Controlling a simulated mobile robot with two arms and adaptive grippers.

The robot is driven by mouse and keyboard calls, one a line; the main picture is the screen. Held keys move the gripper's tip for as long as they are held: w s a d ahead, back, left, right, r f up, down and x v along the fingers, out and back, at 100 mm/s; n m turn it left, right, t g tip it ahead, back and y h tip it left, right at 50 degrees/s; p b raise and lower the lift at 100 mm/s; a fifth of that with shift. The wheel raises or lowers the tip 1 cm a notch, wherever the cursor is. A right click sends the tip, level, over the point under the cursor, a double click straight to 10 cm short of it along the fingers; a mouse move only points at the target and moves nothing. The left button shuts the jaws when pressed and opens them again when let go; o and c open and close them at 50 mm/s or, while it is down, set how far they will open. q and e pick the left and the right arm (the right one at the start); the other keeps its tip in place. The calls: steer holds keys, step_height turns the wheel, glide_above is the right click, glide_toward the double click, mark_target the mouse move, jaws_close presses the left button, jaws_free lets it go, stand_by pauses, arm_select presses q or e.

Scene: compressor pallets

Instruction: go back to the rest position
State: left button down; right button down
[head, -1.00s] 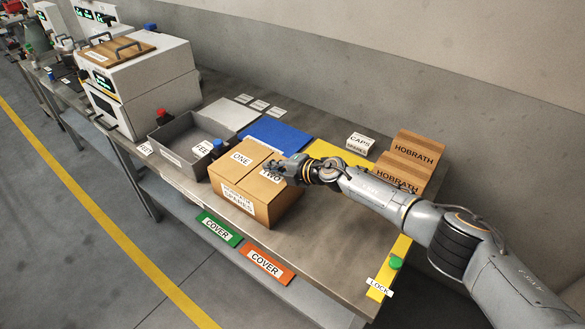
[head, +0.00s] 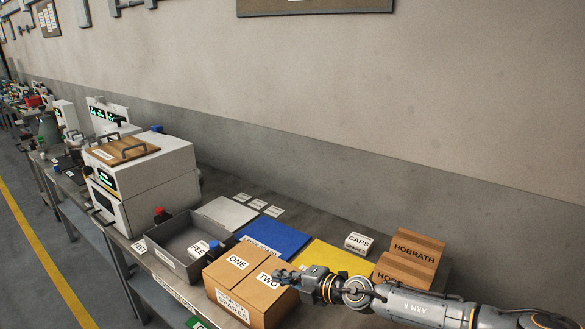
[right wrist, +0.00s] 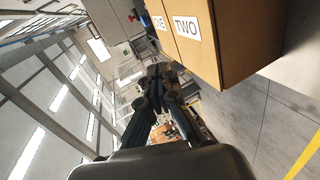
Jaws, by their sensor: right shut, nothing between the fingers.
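My right gripper (head: 286,276) is shut and empty. In the head view it is at the right edge of the cardboard box (head: 236,304), close to the flap labelled TWO; I cannot tell whether it touches. In the right wrist view the gripper fingers (right wrist: 160,84) are together, and the box (right wrist: 228,50) with its TWO label is above and to the right of them. The box stands closed on the bench, with flaps labelled ONE and TWO. My right arm comes in from the lower right of the head view. My left gripper is not in view.
A grey tray (head: 163,256) stands left of the box. Blue (head: 283,236) and yellow (head: 330,258) mats lie behind it. A CAPS box (head: 358,243) and stacked HOBRATH boxes (head: 418,246) stand at the right. A white machine (head: 150,180) is at the left, and the wall is behind.

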steer(key=s+a+r+m+t+h, duration=0.2)
steer(key=s+a+r+m+t, duration=0.2)
steer(key=s+m+t, duration=0.6)
steer(key=s+d+f+m+g+h, duration=0.4)
steer(key=s+d+f+m+g, duration=0.25)
steer(key=d, duration=0.45)
steer(key=s+d+f+m+g+h, duration=0.4)
steer(key=s+d+f+m+h, duration=0.15)
steer(key=s+d+m, duration=0.35)
steer(key=s+d+f+g, duration=0.1)
steer(key=s+d+g, duration=0.15)
steer(key=s, duration=0.35)
steer(key=s+d+f+g, duration=0.1)
steer(key=s+d+f, duration=0.1)
steer(key=s+d, duration=0.35)
steer(key=s+f+g+b, duration=0.1)
steer(key=s+f, duration=0.1)
steer(key=f, duration=1.3)
steer(key=s+f+g+b, duration=0.1)
steer(key=s+f+b, duration=0.1)
steer(key=f, duration=1.2)
steer(key=s+d+f+g+b, duration=0.1)
steer(key=s+d+f, duration=0.1)
steer(key=s+f, duration=1.4)
steer(key=shift+f+b, duration=0.3)
steer(key=shift+f, duration=0.65)
